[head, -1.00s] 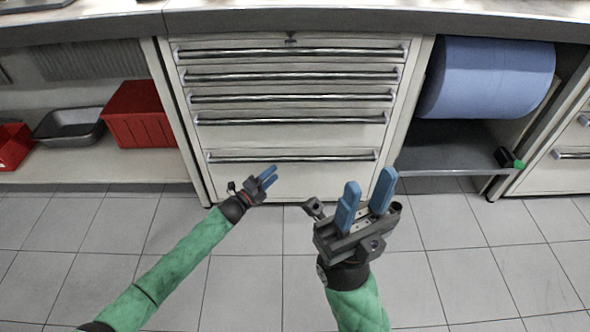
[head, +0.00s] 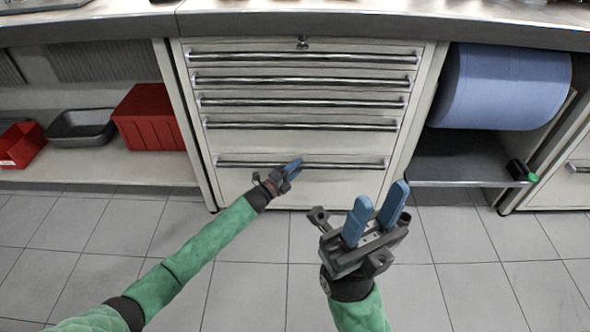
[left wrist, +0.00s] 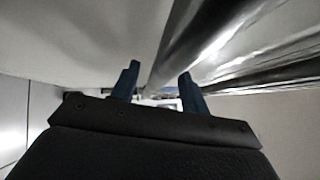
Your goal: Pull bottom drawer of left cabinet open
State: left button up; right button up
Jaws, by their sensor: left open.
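The cabinet of drawers stands ahead in the head view, with several shut drawers and long metal bar handles. Its bottom drawer (head: 240,187) is shut, and that drawer's bar handle (head: 345,164) runs across its top. My left gripper (head: 295,165) is at this handle, near its middle, with blue fingers open. In the left wrist view the open fingers (left wrist: 160,82) show with a metal bar (left wrist: 195,40) running away between and above them; I cannot tell whether they touch it. My right gripper (head: 376,217) is open and empty, in front of the cabinet's right side.
Left of the cabinet a shelf holds a red bin (head: 147,117) and a grey tray (head: 82,127). To the right is a blue paper roll (head: 500,87) above a dark shelf (head: 455,165). The tiled floor (head: 245,290) in front is clear.

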pick_arm(q)
grip_shut()
jog(key=shift+s, duration=0.1)
